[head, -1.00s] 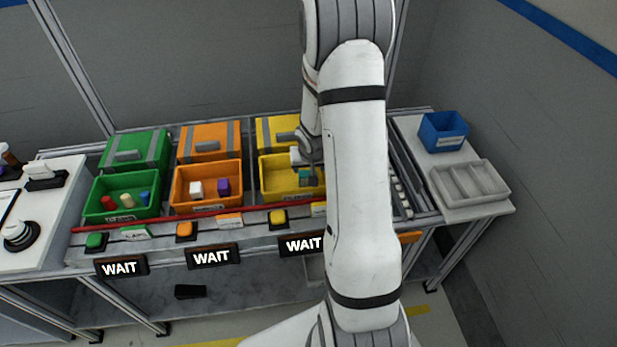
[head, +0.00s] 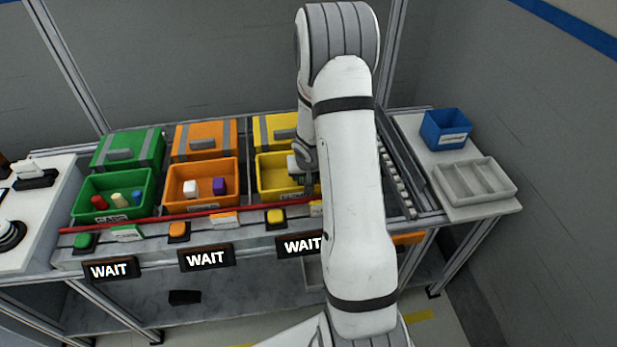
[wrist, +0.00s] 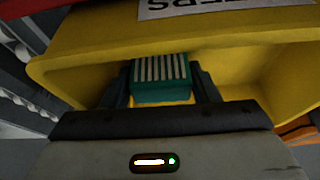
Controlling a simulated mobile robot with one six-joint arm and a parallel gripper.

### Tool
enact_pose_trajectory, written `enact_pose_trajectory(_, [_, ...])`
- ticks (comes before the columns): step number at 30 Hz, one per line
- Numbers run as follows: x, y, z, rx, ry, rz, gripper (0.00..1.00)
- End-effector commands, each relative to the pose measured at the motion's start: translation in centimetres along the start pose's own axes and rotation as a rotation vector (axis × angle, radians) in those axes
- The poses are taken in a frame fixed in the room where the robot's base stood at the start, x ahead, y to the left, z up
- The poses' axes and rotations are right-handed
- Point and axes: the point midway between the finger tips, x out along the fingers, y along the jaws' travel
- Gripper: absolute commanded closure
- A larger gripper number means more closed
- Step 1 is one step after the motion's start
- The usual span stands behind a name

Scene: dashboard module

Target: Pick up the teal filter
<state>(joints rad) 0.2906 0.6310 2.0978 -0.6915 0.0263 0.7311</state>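The teal filter (wrist: 161,80) is a small block with pale ribs on its top face, inside the yellow bin (head: 267,180). The bin also fills much of the wrist view (wrist: 85,62). My gripper (wrist: 162,85) reaches into the bin, with one dark finger on each side of the filter. No gap shows between the fingers and the filter's sides, so it appears shut on it. Whether the filter is lifted off the bin floor cannot be seen. In the head view my arm hides the filter and the bin's right side.
An orange bin (head: 200,205) with white and purple blocks and a green bin (head: 112,214) with several pieces stand to the left. A red bar (head: 150,219) runs along the bins' front. A blue box (head: 446,125) and a grey divided tray (head: 474,199) stand on the right.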

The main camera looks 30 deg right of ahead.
Motion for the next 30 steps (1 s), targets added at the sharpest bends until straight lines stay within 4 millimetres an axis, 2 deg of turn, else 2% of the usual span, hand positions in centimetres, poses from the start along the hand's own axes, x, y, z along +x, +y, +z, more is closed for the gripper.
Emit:
enact_pose_trajectory(1, [0.0, 0.0, 0.0, 0.000, 0.000, 0.000, 0.50])
enact_pose_trajectory(9, [0.0, 0.0, 0.0, -0.001, 0.000, 0.000, 0.71])
enact_pose_trajectory(17, [-0.2, -0.1, -0.1, -0.001, 0.000, 0.000, 0.72])
enact_pose_trajectory(23, [-2.3, -0.1, -0.9, -0.001, 0.001, 0.000, 0.72])
enact_pose_trajectory(30, [-5.9, -0.1, -2.4, -0.001, 0.001, 0.000, 0.72])
